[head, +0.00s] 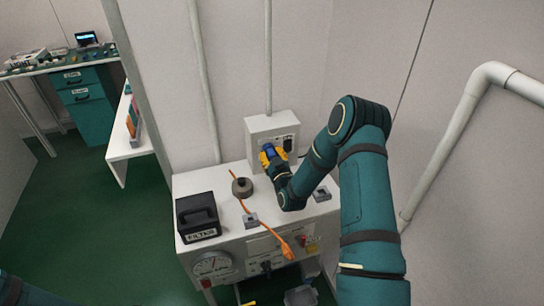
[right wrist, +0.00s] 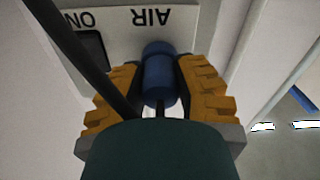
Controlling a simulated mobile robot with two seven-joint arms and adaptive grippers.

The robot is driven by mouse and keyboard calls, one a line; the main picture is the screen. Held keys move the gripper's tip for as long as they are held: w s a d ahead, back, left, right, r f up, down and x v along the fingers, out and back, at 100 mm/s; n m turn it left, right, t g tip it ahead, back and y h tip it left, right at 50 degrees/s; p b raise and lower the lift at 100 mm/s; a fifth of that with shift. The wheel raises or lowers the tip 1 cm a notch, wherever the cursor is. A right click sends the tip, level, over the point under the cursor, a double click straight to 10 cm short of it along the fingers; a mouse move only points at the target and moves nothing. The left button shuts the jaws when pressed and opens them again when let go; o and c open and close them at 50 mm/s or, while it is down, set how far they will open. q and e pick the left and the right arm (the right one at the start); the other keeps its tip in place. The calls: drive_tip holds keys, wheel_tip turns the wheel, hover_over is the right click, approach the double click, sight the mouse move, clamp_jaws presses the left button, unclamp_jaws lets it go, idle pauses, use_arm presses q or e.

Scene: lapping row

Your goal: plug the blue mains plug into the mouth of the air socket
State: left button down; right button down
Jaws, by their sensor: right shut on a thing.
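The blue mains plug (head: 269,149) is between the yellow fingers of my right gripper (head: 268,156), which is shut on it. In the right wrist view the blue plug (right wrist: 159,75) sits upright between both fingers of the right gripper (right wrist: 160,92), with a dark cable at its rear. The plug's far end is right at the white socket panel (right wrist: 188,17), just by the AIR label. The socket mouth is hidden behind the plug, so I cannot tell whether it is inside or just in front. My left gripper is out of view.
The white wall box (head: 258,128) stands behind the white bench (head: 190,183). On the bench are a black box (head: 197,217), a round grey-brown piece (head: 242,187) and an orange cable (head: 268,232). In the wrist view a dark cable (right wrist: 75,50) crosses in front of the ON label.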

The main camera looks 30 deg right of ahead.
drive_tip(key=c, duration=0.7)
unclamp_jaws()
drive_tip(key=v, duration=1.2)
